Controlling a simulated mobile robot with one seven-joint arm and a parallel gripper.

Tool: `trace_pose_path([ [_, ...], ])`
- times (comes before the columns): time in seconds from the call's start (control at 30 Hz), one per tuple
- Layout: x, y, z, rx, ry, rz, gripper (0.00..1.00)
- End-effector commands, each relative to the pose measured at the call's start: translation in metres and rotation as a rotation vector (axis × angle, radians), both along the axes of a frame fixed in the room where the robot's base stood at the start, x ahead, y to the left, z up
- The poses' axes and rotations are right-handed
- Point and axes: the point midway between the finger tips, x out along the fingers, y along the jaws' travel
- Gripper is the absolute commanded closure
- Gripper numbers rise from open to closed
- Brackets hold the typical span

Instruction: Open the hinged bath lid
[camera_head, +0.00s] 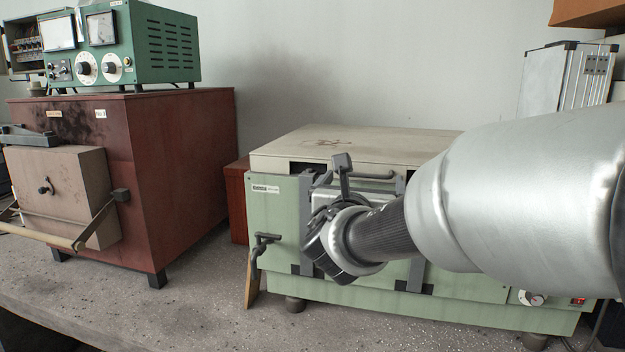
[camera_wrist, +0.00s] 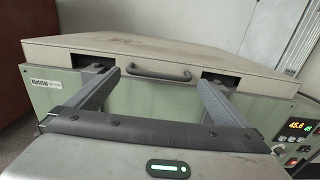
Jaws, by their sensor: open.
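The bath is a green box (camera_head: 275,225) on the bench with a flat beige lid (camera_head: 365,140), which lies down and looks shut. The lid also shows in the wrist view (camera_wrist: 150,47), with a dark bar handle (camera_wrist: 158,73) at its front edge. In the head view the handle (camera_head: 375,176) is partly hidden by my gripper. My gripper (camera_wrist: 150,83) is open and empty, its two fingers apart on either side of the handle, without visible grip on it. In the head view my gripper (camera_head: 340,225) is in front of the bath's front panel; its fingertips are unclear there.
A red-brown furnace (camera_head: 180,170) stands at left with a green instrument (camera_head: 150,45) on top. A display (camera_wrist: 299,126) and knobs are at the bath's right. A silver case (camera_head: 565,80) stands behind at right. Bench (camera_head: 190,310) in front is clear.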

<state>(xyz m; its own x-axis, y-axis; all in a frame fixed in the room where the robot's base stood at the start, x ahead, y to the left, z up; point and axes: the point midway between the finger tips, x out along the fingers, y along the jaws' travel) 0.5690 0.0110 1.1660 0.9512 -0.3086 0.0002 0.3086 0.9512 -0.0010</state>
Motion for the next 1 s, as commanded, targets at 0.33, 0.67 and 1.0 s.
trace_pose_path([
  [0.33, 0.039, -0.013, 0.000, 0.001, 0.000, -0.001, 0.00],
  [0.67, 0.041, -0.014, 0.000, 0.001, 0.000, 0.000, 0.03],
  [1.0, 0.041, -0.015, 0.001, 0.001, 0.001, -0.002, 0.46],
])
